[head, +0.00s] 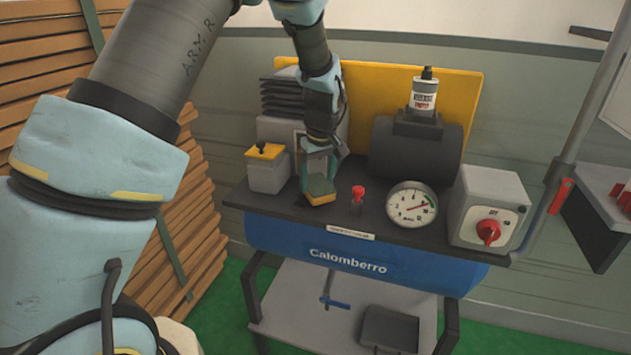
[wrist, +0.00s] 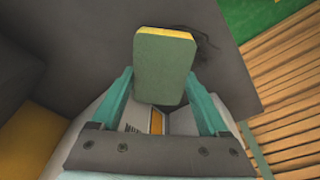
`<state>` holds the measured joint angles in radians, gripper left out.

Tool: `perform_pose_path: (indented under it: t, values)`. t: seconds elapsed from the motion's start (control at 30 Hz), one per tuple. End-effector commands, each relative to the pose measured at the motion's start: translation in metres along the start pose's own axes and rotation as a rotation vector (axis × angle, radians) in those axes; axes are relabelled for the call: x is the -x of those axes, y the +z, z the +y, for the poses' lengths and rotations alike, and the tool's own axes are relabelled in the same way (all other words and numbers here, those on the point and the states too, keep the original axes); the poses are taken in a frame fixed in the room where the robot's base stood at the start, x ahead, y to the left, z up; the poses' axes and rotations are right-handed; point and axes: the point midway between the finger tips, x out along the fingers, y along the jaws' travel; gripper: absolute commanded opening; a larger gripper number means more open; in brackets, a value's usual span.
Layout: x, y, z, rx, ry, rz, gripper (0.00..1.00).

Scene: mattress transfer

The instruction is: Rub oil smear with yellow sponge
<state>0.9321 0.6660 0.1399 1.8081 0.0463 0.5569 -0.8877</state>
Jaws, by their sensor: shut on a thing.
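My gripper (head: 318,172) points down over the dark top of the blue machine. It is shut on the yellow sponge (head: 320,196), which has a green pad side and a yellow side. In the wrist view the sponge (wrist: 165,68) sits between both fingers (wrist: 158,98), its green face toward the camera and a yellow edge at its far end. A dark oil smear (wrist: 206,46) shows on the grey top beside the sponge, partly hidden by it. I cannot make out the smear in the head view. The sponge is at or just above the surface; contact is unclear.
On the machine top (head: 276,205) stand a grey box with a yellow lid (head: 265,170), a red-capped valve (head: 358,196), a round gauge (head: 411,204) and a switch box (head: 490,205). A bottle (head: 424,94) stands on a dark cylinder (head: 400,155) behind.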

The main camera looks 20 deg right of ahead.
Motion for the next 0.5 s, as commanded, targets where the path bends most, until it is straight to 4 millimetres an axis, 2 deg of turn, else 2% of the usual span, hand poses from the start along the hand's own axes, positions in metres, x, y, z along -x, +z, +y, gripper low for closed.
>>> perform_pose_path:
  t: [0.5]
  values:
    - [-0.001, 0.024, -0.026, 0.003, -0.013, -0.009, 0.0]
